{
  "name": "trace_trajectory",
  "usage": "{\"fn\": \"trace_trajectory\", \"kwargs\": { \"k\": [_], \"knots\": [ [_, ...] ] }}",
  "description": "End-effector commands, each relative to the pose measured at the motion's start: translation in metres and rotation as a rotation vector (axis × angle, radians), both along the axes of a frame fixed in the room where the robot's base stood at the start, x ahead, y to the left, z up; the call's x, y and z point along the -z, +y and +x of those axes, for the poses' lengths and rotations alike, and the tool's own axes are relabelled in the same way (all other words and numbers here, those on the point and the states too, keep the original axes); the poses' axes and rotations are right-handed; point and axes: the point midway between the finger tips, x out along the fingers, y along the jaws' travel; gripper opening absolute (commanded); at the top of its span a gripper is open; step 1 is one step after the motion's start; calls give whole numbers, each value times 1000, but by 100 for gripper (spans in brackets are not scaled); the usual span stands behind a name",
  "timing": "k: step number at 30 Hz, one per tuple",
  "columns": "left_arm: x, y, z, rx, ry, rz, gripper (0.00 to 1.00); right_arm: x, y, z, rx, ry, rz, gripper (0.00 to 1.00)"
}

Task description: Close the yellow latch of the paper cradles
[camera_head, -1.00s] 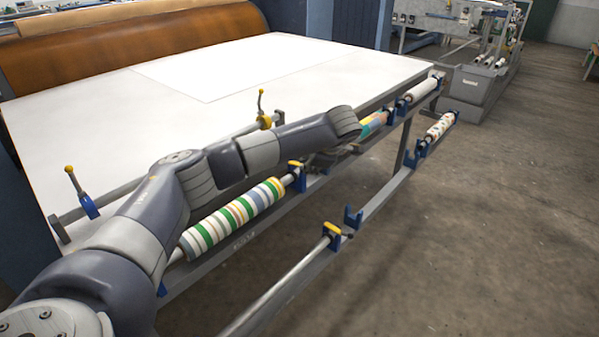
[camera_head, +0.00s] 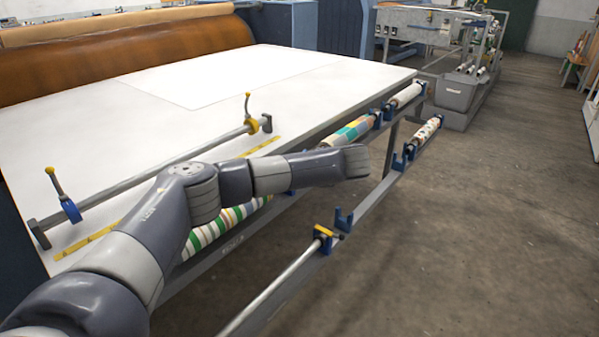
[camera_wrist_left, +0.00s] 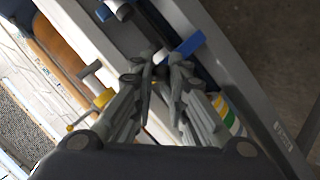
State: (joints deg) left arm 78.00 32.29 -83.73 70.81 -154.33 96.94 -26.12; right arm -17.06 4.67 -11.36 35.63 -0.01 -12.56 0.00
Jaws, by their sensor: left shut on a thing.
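My left arm crosses the head view, and its gripper there is hidden behind the forearm. In the left wrist view my left gripper (camera_wrist_left: 162,62) has its fingers close together, shut on a small part at a blue cradle (camera_wrist_left: 187,46). That part is mostly hidden, and no yellow shows between the fingertips. The striped paper roll (camera_head: 215,227) lies beside the arm, partly covered; its edge also shows in the left wrist view (camera_wrist_left: 232,115). A yellow latch (camera_head: 323,231) sits on the lower cradle at the end of a bare rod. My right gripper is out of view.
The white press table (camera_head: 95,130) carries a rail with a yellow-blocked lever (camera_head: 252,124) and a blue one (camera_head: 70,209). A patchwork roll (camera_head: 353,130) and other rolls sit further along. An open blue cradle (camera_head: 343,221) stands on the lower rail. Floor at right is clear.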

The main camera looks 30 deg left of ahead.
Motion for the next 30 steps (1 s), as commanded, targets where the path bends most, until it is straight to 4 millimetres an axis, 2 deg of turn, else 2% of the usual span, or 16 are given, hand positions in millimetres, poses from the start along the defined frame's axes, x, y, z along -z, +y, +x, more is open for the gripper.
{"fn": "trace_trajectory", "kwargs": {
  "k": [1,3,4,6,7,15,19,23,30],
  "knots": [
    [15,-11,-2,22,25,-15,0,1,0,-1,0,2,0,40],
    [15,-11,-2,22,25,-15,0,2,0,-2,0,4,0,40],
    [15,-11,-2,22,25,-15,20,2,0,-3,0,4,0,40],
    [15,-11,-2,21,26,-16,36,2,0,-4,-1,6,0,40],
    [15,-11,-2,21,26,-15,40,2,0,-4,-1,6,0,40],
    [10,-7,-2,10,19,-12,40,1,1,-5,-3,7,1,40],
    [5,-11,-4,11,17,-12,40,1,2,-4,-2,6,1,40],
    [-7,-27,-11,15,17,-12,40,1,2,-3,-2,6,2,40],
    [-35,-67,-29,19,18,-12,40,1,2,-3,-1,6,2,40]
  ]
}}
